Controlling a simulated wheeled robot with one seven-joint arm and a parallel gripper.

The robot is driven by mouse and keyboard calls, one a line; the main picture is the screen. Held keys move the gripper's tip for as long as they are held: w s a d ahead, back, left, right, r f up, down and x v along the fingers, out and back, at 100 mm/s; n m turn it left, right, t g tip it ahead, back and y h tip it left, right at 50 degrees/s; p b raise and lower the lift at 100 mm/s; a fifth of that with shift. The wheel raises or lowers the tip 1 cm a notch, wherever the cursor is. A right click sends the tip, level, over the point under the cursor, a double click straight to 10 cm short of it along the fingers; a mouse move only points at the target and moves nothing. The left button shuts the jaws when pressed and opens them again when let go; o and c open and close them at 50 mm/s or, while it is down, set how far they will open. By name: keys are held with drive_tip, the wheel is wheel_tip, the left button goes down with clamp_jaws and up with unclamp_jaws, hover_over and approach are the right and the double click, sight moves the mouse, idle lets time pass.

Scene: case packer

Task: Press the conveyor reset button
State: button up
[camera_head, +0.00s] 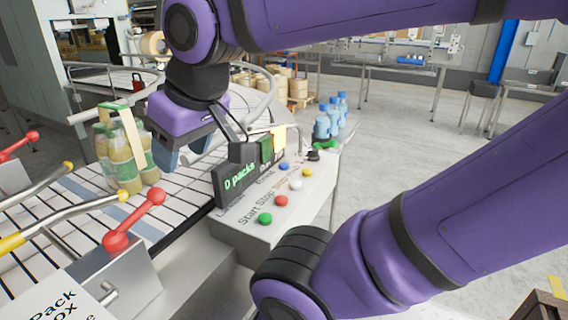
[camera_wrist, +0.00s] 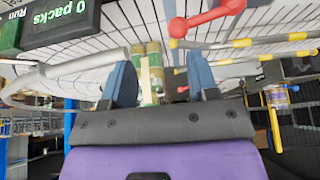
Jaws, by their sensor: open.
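The control box (camera_head: 250,234) stands beside the conveyor in the head view, with several buttons on its sloped top. I see a green button (camera_head: 265,218), a red button (camera_head: 281,200), a white button (camera_head: 295,185), a yellow button (camera_head: 307,172) and a blue button (camera_head: 284,166). "Start Stop" is readable near the green and red ones; the other labels are too small or hidden, so I cannot tell which is reset. My gripper (camera_head: 184,152) is open and empty, over the conveyor left of the box, apart from the buttons. Its blue fingers also show in the wrist view (camera_wrist: 161,82).
A dark display (camera_head: 236,180) reading "0 packs" stands between my gripper and the buttons. Jars (camera_head: 122,165) stand on the conveyor (camera_head: 185,190) left of my gripper. A red-knobbed lever (camera_head: 133,221) is in front. Blue bottles (camera_head: 322,125) stand beyond the box.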

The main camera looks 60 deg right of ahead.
clamp_jaws()
idle(1.5)
